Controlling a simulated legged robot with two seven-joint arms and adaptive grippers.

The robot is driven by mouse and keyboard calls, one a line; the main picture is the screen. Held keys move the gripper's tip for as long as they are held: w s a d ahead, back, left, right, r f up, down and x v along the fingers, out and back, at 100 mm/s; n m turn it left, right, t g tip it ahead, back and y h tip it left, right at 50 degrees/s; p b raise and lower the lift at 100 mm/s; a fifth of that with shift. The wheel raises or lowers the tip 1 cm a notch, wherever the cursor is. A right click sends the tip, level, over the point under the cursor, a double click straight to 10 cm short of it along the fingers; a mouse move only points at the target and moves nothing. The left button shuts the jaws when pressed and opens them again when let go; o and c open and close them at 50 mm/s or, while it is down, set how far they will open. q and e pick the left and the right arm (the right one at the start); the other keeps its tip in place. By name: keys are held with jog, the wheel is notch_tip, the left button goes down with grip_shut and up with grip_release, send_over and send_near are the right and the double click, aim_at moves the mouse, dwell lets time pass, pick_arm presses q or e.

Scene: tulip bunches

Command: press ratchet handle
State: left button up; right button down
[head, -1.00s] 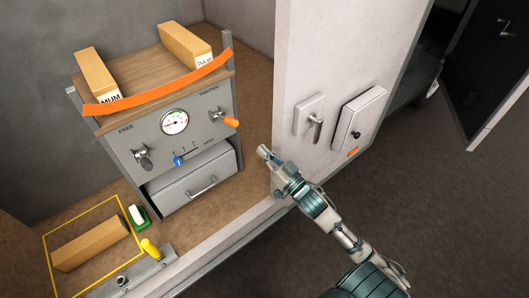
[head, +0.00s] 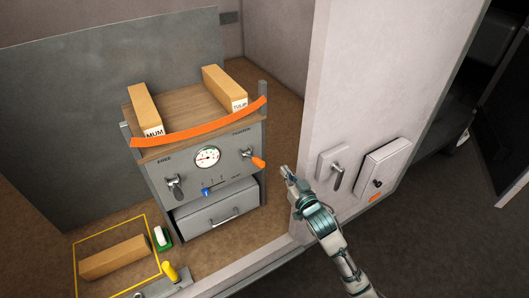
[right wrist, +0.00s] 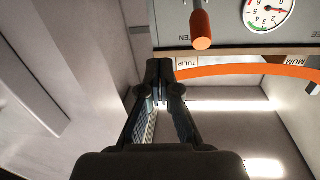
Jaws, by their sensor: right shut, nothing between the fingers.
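The ratchet handle with an orange grip (head: 257,162) is on the right of the grey machine's front panel (head: 222,188), below the word TIGHTEN. In the right wrist view its orange grip (right wrist: 201,30) shows at the top, beyond my fingertips and to their right. My right gripper (head: 287,172) is shut and empty, a little to the right of the handle and apart from it. In the right wrist view its fingertips (right wrist: 160,68) are together. A dial gauge (head: 207,157) and a grey lever (head: 175,186) by FREE are on the same panel. My left gripper is not in view.
An orange strap (head: 200,130) crosses the machine's top, in front of boxes labelled MUM (head: 146,110) and TULIP (head: 224,88). A pale wall (head: 345,90) stands close to my right arm. A box (head: 112,258) lies inside a yellow outline at the lower left.

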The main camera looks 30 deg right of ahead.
aim_at(257, 159)
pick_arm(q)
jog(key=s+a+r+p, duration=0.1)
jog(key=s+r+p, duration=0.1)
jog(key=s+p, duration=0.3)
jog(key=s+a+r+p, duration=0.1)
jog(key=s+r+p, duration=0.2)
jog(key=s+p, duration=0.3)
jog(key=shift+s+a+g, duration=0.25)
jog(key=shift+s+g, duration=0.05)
pick_arm(e)
jog(key=w+a+r+n+g, duration=0.1)
jog(key=a+r+n+g, duration=0.1)
jog(key=r, duration=0.4)
jog(key=w+a+r+n+g+y, duration=0.1)
jog(key=a+r+n+g, duration=0.1)
jog(key=a+r+g, duration=0.2)
jog(key=shift+w+a+r+g, duration=0.35)
jog(key=shift+w+r+g, duration=0.05)
jog(key=shift+r, duration=0.55)
